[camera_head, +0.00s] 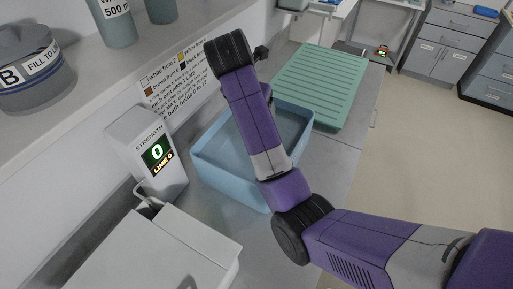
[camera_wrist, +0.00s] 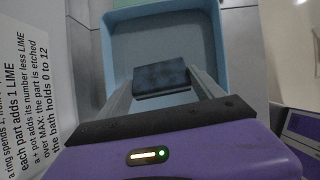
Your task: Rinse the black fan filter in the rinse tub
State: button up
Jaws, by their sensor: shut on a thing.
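The black fan filter (camera_wrist: 162,76) is a dark, mottled rectangular block in the wrist view. My gripper (camera_wrist: 163,84) is shut on it, one grey finger at each side. The rinse tub (camera_head: 222,178) is a light blue open box on the bench in the head view, partly covered by my arm. It also shows in the wrist view (camera_wrist: 112,48), with the filter in front of its interior. I cannot tell whether the filter is above or inside the tub. In the head view my arm hides the filter and the gripper fingers.
A white strength meter (camera_head: 152,155) reading 0 and "LIME 0" stands left of the tub. A grey-white lidded box (camera_head: 150,250) is nearer. A green ribbed drainer (camera_head: 325,85) lies beyond the tub. A printed wall sign (camera_head: 180,80) and a shelf with bottles (camera_head: 113,25) are at left.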

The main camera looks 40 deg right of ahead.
dwell(0.5)
notch_tip(320, 180, up, 2)
jog(key=shift+w+a, duration=0.1)
jog(key=shift+a, duration=0.05)
jog(key=shift+r, duration=1)
